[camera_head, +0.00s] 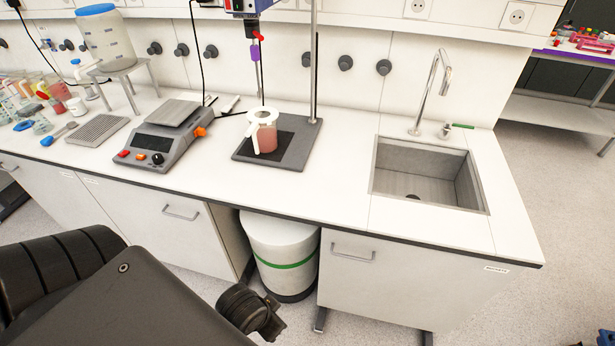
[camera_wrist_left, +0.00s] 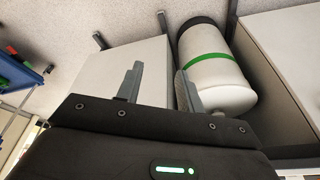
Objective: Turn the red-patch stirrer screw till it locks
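The overhead stirrer (camera_head: 248,5), with a dark and blue body, is mounted on an upright metal rod (camera_head: 314,60) and is cut off by the top edge of the head view. A small red screw or patch (camera_head: 258,36) shows below it, above a purple tag (camera_head: 255,53). The stirrer shaft runs down to a jug of pinkish liquid (camera_head: 266,138) on the dark stand base (camera_head: 290,153). My left gripper (camera_wrist_left: 158,85) is open and empty in the left wrist view, with a white bin beyond its fingers, far from the stirrer. My right gripper is not in view.
A balance (camera_head: 160,140) with an orange knob stands left of the stand, beside a grey rack (camera_head: 97,130). A sink (camera_head: 425,180) is at the right. The white bin (camera_head: 284,250) with a green band stands under the bench. The front strip of the bench top is clear.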

